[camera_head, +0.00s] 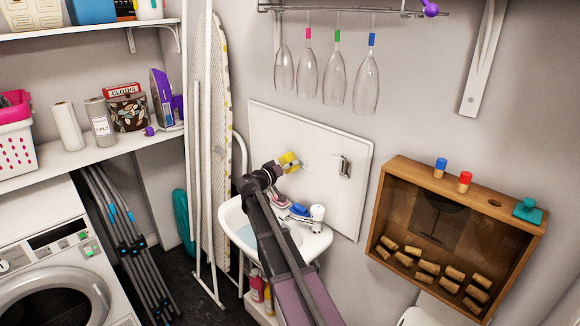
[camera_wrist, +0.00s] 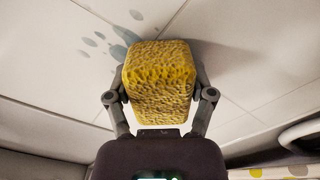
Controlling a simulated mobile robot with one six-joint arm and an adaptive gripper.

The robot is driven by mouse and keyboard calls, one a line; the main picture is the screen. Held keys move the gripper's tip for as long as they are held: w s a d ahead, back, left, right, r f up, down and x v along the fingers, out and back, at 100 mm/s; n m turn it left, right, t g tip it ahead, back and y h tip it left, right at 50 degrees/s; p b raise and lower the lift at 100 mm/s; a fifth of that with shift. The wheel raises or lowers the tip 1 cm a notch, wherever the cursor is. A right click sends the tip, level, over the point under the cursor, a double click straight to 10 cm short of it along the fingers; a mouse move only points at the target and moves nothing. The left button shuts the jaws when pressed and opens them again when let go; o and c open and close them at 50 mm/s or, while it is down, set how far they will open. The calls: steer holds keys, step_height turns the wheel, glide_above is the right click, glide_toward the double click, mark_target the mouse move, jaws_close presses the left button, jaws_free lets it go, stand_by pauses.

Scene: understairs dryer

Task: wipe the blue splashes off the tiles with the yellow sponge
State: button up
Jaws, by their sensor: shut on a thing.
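The yellow sponge (camera_wrist: 158,85) is held between the two fingers of my gripper (camera_wrist: 160,98), which is shut on it. In the head view the sponge (camera_head: 290,161) is up against or very near the white tiles (camera_head: 270,125) above the basin. I cannot tell whether it touches them. In the wrist view blue-grey splashes (camera_wrist: 124,38) show on the tiles just beyond the sponge, up and to its left. The sponge may hide more of them. In the head view my arm hides part of the basin, and the splashes are hardly visible.
A small white basin (camera_head: 232,218) with a tap (camera_head: 317,214) and a blue item (camera_head: 299,209) lies below the tiles. A metal fitting (camera_head: 345,166) sits on the tiles at right. Glasses (camera_head: 336,80) hang above. A wooden cork box (camera_head: 400,172) is on the right; an ironing board (camera_head: 217,150) stands left.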

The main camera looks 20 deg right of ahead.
mark_target(301, 166)
steer(key=shift+d, duration=0.1)
steer(key=shift+s+d, duration=0.3)
steer(key=shift+s, duration=0.6)
steer(key=shift+s+d, duration=0.3)
steer(key=shift+s, duration=0.55)
steer(key=shift+s, duration=0.1)
steer(key=shift+s+d, duration=0.4)
steer(key=shift+s, duration=0.4)
steer(key=shift+s+d, duration=0.4)
steer(key=shift+s, duration=0.35)
steer(key=shift+w+a, duration=0.45)
steer(key=shift+w, duration=0.4)
steer(key=shift+w+a, duration=0.45)
steer(key=shift+w, duration=0.4)
steer(key=shift+w, duration=0.15)
